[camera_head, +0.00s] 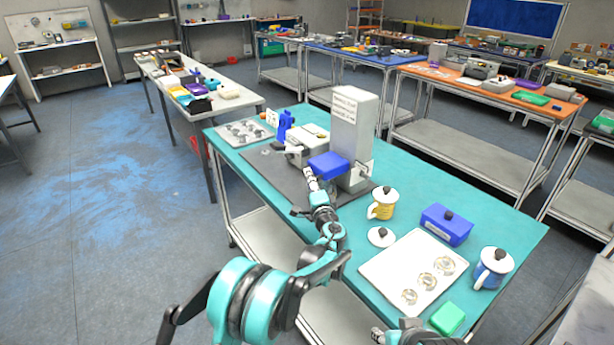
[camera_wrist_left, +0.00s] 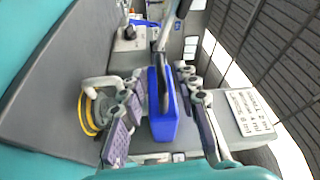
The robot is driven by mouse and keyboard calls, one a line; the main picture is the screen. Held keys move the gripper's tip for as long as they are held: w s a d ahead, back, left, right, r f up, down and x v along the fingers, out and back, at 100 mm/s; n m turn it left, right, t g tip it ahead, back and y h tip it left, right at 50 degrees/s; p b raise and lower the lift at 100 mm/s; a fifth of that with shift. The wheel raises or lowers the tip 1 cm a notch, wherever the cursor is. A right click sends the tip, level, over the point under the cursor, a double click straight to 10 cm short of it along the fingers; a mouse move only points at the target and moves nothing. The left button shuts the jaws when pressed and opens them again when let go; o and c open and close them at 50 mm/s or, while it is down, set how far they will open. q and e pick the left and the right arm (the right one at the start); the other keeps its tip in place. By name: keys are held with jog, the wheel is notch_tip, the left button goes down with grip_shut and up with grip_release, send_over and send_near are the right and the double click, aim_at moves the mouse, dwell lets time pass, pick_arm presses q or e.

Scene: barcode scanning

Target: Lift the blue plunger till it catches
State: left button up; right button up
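A blue block (camera_head: 328,165), which I take for the plunger, sits at the front of the grey machine with a tall labelled box (camera_head: 355,125). In the left wrist view the blue block (camera_wrist_left: 162,108) stands between the fingers of my left gripper (camera_wrist_left: 165,135). A gap shows on the left finger's side; the right finger is close to the block, and contact there is unclear. In the head view my left gripper (camera_head: 313,180) is at the block's near left side, partly hiding its lower part. Only a bit of my right arm shows at the bottom edge, its fingers unclear.
The machine stands on a dark mat (camera_head: 275,172) on the teal table. A blue upright device (camera_head: 285,127) stands behind left.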

pick_arm(q)
jog(key=shift+x, duration=1.65)
grip_shut()
notch_tip(320, 180, up, 12)
jog(key=p, duration=0.6)
jog(key=shift+r, duration=0.2)
grip_release()
jog(key=shift+s+f, duration=0.1)
